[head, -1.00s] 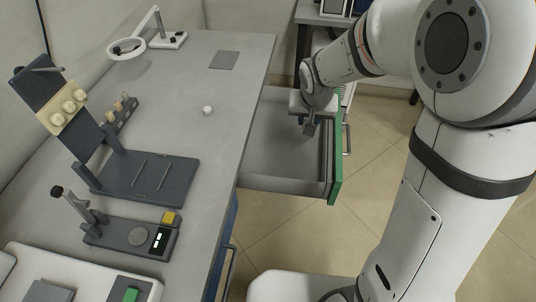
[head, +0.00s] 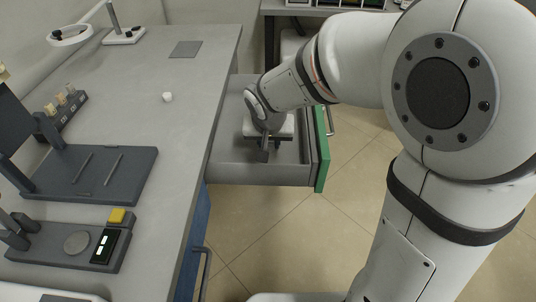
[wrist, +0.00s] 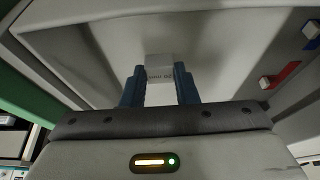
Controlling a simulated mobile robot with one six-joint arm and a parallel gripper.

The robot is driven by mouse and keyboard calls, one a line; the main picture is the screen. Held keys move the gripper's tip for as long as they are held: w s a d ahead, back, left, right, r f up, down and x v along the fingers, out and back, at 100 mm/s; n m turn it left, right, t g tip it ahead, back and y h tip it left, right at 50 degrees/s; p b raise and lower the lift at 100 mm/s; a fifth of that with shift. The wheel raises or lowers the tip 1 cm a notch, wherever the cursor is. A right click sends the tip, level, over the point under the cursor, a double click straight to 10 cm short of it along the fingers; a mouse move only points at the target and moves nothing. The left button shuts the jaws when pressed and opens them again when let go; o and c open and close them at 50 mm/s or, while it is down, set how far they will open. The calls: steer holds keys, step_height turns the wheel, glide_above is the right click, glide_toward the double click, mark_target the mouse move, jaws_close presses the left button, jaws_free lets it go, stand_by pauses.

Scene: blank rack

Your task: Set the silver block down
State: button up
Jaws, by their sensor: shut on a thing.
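The silver block (wrist: 159,68) is pale grey with small dark markings on its near face. It sits between the blue fingers of my gripper (wrist: 159,86) in the wrist view, and the gripper is shut on it. In the head view my gripper (head: 264,153) points down inside the open drawer (head: 250,173). The block cannot be made out there. I cannot tell whether the block touches the drawer floor.
The drawer's green front (head: 321,150) stands at its right. The grey bench (head: 185,130) on the left carries a small white piece (head: 167,97), a dark stand (head: 95,175) and a magnifier lamp (head: 70,35). Red (wrist: 284,75) and blue (wrist: 312,44) pieces show at right in the wrist view.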

step_height(320, 180, down, 5)
steer(key=shift+b, duration=0.85)
steer(key=shift+f, duration=0.1)
steer(key=shift+f, duration=0.15)
steer(key=o, duration=1.1)
steer(key=shift+c, duration=0.2)
steer(key=shift+r, duration=0.6)
steer(key=p+v, duration=0.3)
steer(key=v, duration=0.8)
steer(key=shift+s+p, duration=0.25)
steer(key=shift+p, duration=0.15)
steer(key=shift+r, duration=0.1)
